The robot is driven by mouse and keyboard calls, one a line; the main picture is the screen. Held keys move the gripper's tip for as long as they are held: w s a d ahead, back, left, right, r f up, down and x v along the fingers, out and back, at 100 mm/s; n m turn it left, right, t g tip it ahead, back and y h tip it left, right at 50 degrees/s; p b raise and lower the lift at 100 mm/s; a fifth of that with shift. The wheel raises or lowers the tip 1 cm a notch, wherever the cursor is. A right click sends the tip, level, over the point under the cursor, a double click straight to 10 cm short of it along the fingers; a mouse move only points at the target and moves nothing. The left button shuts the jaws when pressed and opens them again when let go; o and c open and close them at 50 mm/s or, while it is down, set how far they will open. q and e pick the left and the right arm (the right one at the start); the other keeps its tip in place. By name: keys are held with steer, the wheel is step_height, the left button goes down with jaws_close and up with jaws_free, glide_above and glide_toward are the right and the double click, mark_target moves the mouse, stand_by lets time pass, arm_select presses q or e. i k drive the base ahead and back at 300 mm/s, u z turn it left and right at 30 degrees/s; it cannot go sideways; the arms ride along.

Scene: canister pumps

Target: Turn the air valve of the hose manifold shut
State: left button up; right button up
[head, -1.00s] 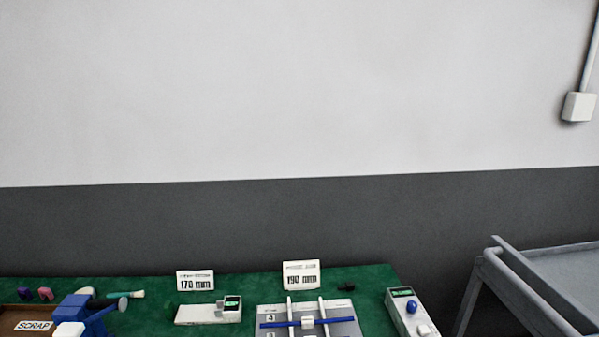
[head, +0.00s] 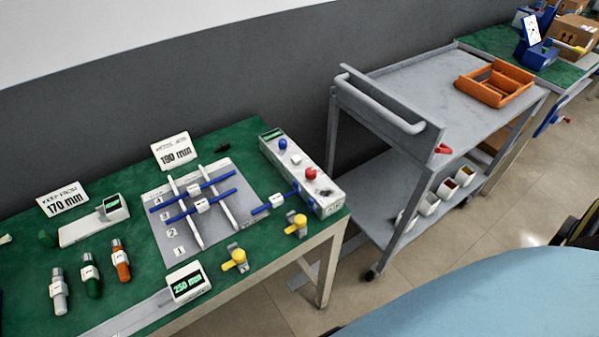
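A long pale box (head: 318,187) stands at the right end of the green table; I take it for the hose manifold, but cannot be sure. It carries a small display, a blue knob (head: 283,144), a white part, a red knob (head: 311,174) and a dark part, with small lettering at its near end. A short blue rod or hose (head: 262,209) with a white tag lies against its near left side. Which part is the air valve, and whether it is open, I cannot tell. Neither of my grippers is in view.
Two yellow-handled fittings (head: 235,259) (head: 296,224) lie near the front edge of the green table (head: 135,145). A grey board (head: 215,226) holds blue rods. A grey cart (head: 400,80) with an orange tray (head: 495,83) stands to the right. A light-blue rounded surface (head: 480,300) fills the lower right.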

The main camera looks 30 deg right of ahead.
mark_target(309, 173)
steer(key=z, duration=1.1)
steer(key=k, duration=0.25)
steer(key=u, duration=0.6)
